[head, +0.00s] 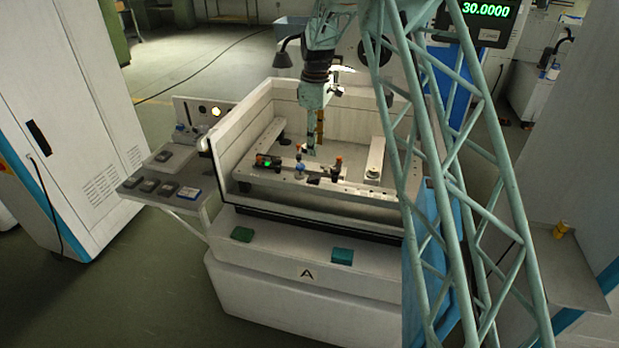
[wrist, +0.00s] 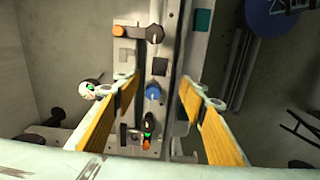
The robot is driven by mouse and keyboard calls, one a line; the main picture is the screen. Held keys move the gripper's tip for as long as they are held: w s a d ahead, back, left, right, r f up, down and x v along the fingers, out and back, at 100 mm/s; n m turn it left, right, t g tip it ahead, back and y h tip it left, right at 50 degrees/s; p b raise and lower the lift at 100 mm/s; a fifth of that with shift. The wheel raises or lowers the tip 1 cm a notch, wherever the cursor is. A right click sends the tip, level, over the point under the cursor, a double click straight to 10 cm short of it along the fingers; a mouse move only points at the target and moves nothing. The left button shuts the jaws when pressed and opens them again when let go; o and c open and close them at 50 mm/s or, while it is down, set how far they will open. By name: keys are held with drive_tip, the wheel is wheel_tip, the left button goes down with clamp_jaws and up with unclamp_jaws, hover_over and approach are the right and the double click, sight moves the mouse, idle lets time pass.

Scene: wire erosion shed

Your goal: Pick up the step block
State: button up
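My gripper (head: 314,132) hangs over the work tank in the head view, above the clamp rail (head: 320,186). In the wrist view my gripper (wrist: 160,85) is open, its two yellow-padded fingers wide apart with nothing between them at the tips. Below the gap is the rail with a blue knob (wrist: 152,92) and a small dark block (wrist: 160,67). I cannot tell for sure which thing is the step block. A small yellow stepped-looking piece (head: 560,230) stands on the side shelf at the far right, away from my gripper.
Tank walls (head: 236,190) rise around the rail. An orange-knobbed clamp (head: 338,162) and a black device with a green light (head: 267,161) sit on it. Teal pads (head: 342,256) lie on the front ledge. A side shelf (head: 568,270) stands right, beyond a lattice column.

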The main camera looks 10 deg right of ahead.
drive_tip(key=shift+w+f, duration=0.1)
drive_tip(key=shift+f, duration=0.1)
idle(0.3)
hover_over(315, 177)
drive_tip(key=shift+a+f+p, duration=0.1)
drive_tip(key=shift+f+p, duration=0.3)
drive_tip(key=shift+f, duration=3.8)
drive_tip(key=shift+f, duration=0.2)
drive_tip(key=shift+f+p, duration=0.55)
drive_tip(key=shift+f, duration=1.85)
drive_tip(key=shift+c, duration=0.9)
drive_tip(key=c, duration=1)
